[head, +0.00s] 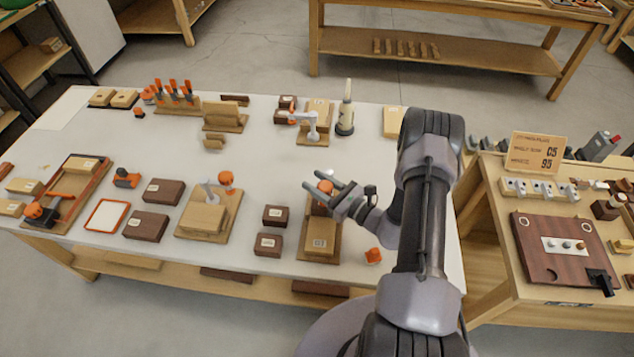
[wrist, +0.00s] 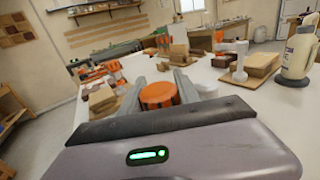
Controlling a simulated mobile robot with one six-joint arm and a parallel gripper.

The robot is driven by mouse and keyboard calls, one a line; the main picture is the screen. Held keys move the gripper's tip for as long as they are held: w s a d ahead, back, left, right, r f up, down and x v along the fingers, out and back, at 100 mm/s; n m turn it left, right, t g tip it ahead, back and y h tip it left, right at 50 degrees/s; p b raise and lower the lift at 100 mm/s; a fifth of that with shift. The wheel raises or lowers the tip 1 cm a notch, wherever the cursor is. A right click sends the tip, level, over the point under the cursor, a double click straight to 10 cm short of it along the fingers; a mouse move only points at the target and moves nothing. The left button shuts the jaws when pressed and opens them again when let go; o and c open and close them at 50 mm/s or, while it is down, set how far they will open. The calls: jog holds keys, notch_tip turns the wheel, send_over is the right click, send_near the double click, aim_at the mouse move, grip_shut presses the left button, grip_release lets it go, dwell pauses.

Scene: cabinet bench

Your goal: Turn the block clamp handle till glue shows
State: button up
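A block clamp stands near the front middle of the bench, with a pale wooden block (head: 320,238) on a wooden base. Its orange round handle (head: 326,187) is at the back end of the base, partly hidden by my gripper (head: 314,181). In the wrist view the orange handle (wrist: 158,95) lies between my two grey fingers (wrist: 158,90). The fingers are spread apart, one on each side of it. I cannot tell whether either finger touches it. No glue is visible at the block's joint; the handle's lower part is hidden.
A similar fixture with a block (head: 203,217) and orange knob (head: 226,179) stands to the left. Dark blocks (head: 276,214) lie just left of the clamp, and a small orange piece (head: 373,256) to its right. A bottle (head: 346,118) stands behind. The white bench top (head: 262,155) is clear there.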

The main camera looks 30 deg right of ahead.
grip_shut()
jog(key=shift+h, duration=0.3)
jog(key=m+h, duration=0.1)
jog(key=h, duration=0.1)
jog(key=m+t+h, duration=0.1)
jog(key=m+h, duration=0.1)
jog(key=shift+w+d+m+h, duration=0.1)
jog(key=shift+d+m+h, duration=0.2)
jog(key=shift+d, duration=0.1)
jog(key=shift+d+m+h, duration=0.2)
jog(key=shift+m+h, duration=0.45)
jog(key=shift+h, duration=0.45)
jog(key=shift+d+m+h, duration=0.15)
jog(key=shift+m+h, duration=0.5)
jog(key=shift+h, duration=0.45)
jog(key=o, duration=1.1)
grip_release()
jog(key=shift+d+b, duration=0.1)
jog(key=shift+b, duration=0.2)
